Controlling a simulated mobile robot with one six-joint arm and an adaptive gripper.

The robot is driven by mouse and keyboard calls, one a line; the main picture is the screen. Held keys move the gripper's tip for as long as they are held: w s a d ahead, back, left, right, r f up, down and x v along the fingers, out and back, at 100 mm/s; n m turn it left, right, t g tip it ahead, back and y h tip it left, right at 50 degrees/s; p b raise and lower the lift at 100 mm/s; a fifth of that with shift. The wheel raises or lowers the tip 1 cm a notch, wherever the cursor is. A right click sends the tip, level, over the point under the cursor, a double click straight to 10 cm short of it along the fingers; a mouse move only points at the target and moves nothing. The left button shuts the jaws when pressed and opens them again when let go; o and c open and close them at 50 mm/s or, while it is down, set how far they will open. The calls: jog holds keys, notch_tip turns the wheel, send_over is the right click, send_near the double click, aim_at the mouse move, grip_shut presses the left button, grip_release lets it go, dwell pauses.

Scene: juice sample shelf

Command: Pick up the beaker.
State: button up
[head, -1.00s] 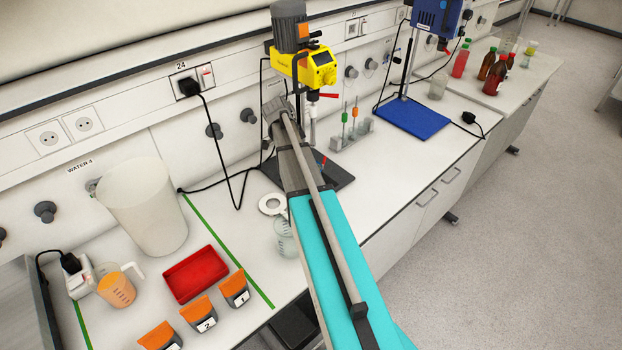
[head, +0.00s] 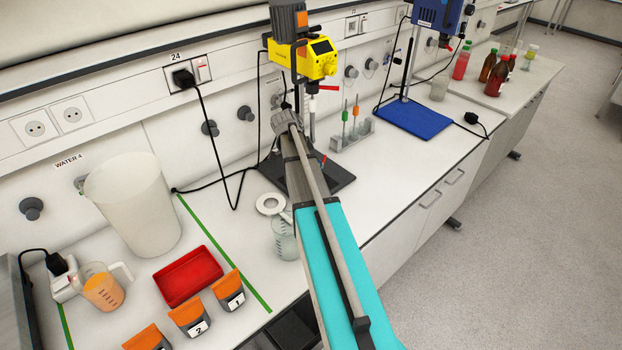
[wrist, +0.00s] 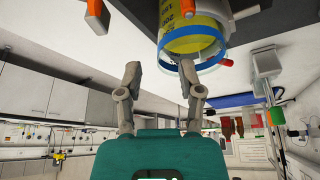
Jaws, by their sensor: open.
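In the wrist view a clear graduated beaker (wrist: 195,22) with yellow contents and a blue rim is at the top, cut off by the picture edge. My gripper (wrist: 160,72) is open and empty, with the beaker's rim just beyond the fingertips, nearer the right finger. I cannot tell whether that finger touches it. The head view does not clearly show this beaker or my fingers; my arm covers that area. A small clear glass vessel (head: 284,240) stands on the bench beside my arm in the head view.
A yellow stirrer (head: 314,60) on a dark base stands just past my arm. A large pitcher (head: 135,210), an orange-filled jug (head: 103,288), a red tray (head: 187,276) and orange-lidded boxes are at left. A tube rack (head: 352,135) and blue stand base (head: 415,118) lie right.

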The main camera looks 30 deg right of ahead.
dwell(0.4)
jog(key=shift+b+x, duration=2.4)
jog(key=shift+x, duration=0.25)
grip_shut()
